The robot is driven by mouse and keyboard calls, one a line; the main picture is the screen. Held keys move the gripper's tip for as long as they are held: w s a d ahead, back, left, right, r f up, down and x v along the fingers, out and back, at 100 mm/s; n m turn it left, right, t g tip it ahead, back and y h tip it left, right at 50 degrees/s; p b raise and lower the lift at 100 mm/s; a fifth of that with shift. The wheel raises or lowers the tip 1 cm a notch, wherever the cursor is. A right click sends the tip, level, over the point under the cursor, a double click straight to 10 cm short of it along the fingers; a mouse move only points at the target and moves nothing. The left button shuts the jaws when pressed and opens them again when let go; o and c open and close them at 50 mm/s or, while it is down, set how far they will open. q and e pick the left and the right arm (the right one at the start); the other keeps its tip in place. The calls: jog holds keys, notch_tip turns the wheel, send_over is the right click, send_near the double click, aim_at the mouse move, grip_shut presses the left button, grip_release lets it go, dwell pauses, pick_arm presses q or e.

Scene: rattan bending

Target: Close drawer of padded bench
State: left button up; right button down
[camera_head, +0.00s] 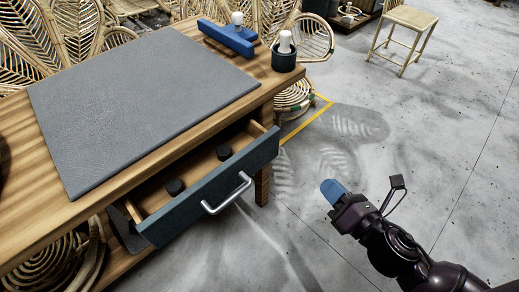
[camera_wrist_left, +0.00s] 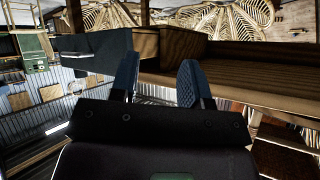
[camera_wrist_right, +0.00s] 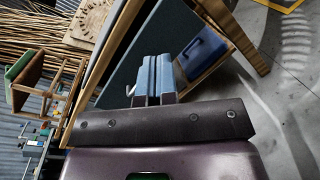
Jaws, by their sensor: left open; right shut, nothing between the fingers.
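The padded bench has a wooden top with a grey pad (camera_head: 145,95). Its drawer (camera_head: 212,198) stands pulled out, with a blue-grey front, a silver handle (camera_head: 228,196) and two black round items inside. My right gripper (camera_head: 333,190) is shut and empty, over the floor to the right of the drawer, apart from the handle. Its closed fingers also show in the right wrist view (camera_wrist_right: 155,75). My left gripper (camera_wrist_left: 158,82) is open and empty in the left wrist view, with the drawer's wooden side (camera_wrist_left: 170,45) beyond its fingers. It is outside the head view.
A blue tool (camera_head: 228,37) and a dark cup (camera_head: 284,54) with a white item stand on the bench's far end. Rattan chairs (camera_head: 265,25) crowd behind it. A wooden stool (camera_head: 404,30) stands at the back right. The floor (camera_head: 400,130) right of the bench is mostly clear.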

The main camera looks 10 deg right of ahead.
jog(key=w+a+f+n+y+b, duration=0.2)
jog(key=a+f+n+y+b, duration=0.1)
jog(key=n, duration=0.5)
jog(key=n+b, duration=0.1)
jog(key=n, duration=0.1)
send_near(258, 145)
jog(key=x, duration=0.5)
jog(key=shift+f, duration=0.1)
jog(key=shift+b+x, duration=0.45)
jog(key=shift+x, duration=0.65)
pick_arm(q)
notch_tip(258, 145, down, 3)
jog(key=shift+d+r, duration=0.15)
pick_arm(e)
jog(key=shift+w, duration=0.15)
